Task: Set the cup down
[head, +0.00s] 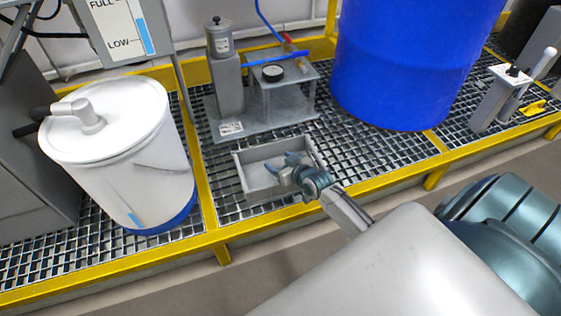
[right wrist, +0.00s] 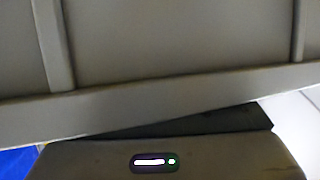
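I cannot pick out a cup for certain in either view. My right gripper (head: 287,168) is over the right part of a small grey open tray (head: 244,178) on the grating. Its two fingers look spread apart, with nothing visible between them. The right wrist view shows only plain grey surfaces and a dark housing with a small lit indicator; no fingertips or cup show there. My left gripper is in neither view.
A white lidded drum (head: 150,180) stands at left and a blue drum (head: 410,60) at back right. A pump rig with a gauge (head: 272,72) stands behind the tray. Yellow rails (head: 207,190) edge the metal grating (head: 375,152). A handled grey unit (head: 495,100) stands at right.

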